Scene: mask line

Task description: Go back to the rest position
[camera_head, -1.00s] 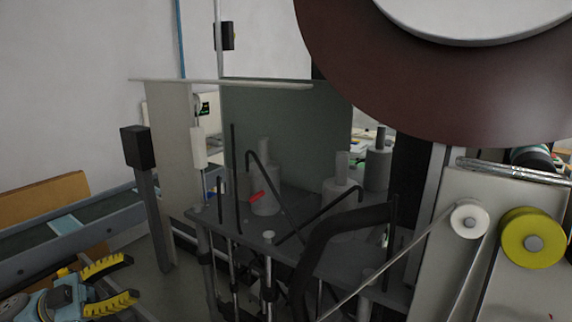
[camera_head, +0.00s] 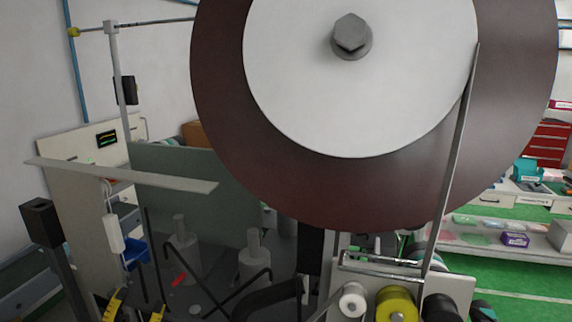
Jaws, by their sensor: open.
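My gripper (camera_head: 136,307) shows at the bottom left edge of the head view. Only the tips of its yellow and black fingers are in the picture, spread apart. They are open, and nothing shows between them. The rest of the gripper and my arm are below the frame. The fingertips appear in front of the lower left part of the machine.
A large dark red reel (camera_head: 225,100) with a white hub (camera_head: 290,75) fills the upper middle. A pale flat bar (camera_head: 130,176) juts out at left, near a dark post (camera_head: 41,222). Yellow (camera_head: 397,305) and white rollers sit below the reel. Green floor (camera_head: 530,275) shows at right.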

